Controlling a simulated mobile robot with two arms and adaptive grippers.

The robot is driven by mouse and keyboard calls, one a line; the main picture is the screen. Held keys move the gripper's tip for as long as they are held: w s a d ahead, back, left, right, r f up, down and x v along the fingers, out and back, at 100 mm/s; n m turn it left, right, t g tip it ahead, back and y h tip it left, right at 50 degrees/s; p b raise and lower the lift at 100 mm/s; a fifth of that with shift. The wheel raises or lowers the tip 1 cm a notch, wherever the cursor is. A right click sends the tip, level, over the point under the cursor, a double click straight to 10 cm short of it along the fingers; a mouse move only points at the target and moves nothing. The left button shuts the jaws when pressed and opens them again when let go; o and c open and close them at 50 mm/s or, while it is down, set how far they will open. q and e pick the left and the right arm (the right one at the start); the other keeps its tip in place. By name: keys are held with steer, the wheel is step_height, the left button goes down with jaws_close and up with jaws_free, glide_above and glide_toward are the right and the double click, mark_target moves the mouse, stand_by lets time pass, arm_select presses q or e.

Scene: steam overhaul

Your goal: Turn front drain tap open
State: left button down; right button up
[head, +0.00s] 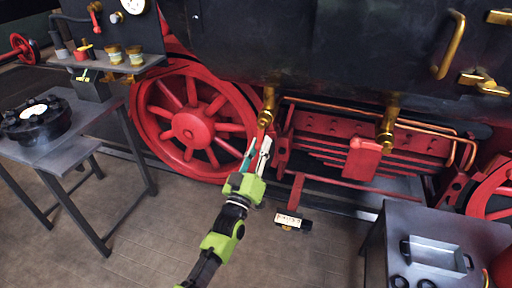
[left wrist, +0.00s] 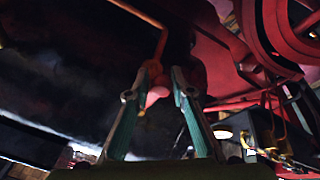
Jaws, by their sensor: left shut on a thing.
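A brass drain tap (head: 267,105) hangs under the dark locomotive body, right of the big red wheel. A second brass tap (head: 388,125) hangs farther right along the same underside. My left gripper (head: 260,148) reaches up from below to the lower end of the left tap. In the left wrist view, the fingers of my left gripper (left wrist: 154,88) close around a small orange-lit piece (left wrist: 153,74) at the tap's lower end. The tap's handle is too small and dark for me to tell its angle. My right gripper does not show.
The red spoked wheel (head: 193,125) stands close left of the gripper. A grey workbench (head: 80,135) is at the left, and a grey cart (head: 405,225) with a tray is at the lower right. A small labelled block (head: 292,221) lies on the open floor.

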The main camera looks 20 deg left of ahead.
arm_select(q)
steer(key=shift+r+n+y, duration=0.5)
steer(key=shift+n+y, duration=0.1)
steer(key=shift+n, duration=0.1)
steer(key=c, duration=1.8)
jaws_free()
steer(key=shift+f, duration=0.3)
steer(key=shift+d+f, duration=0.1)
steer(key=v, duration=1.1)
steer(key=shift+s+f, duration=0.1)
steer(key=shift+s, duration=0.3)
steer(key=shift+f, duration=0.1)
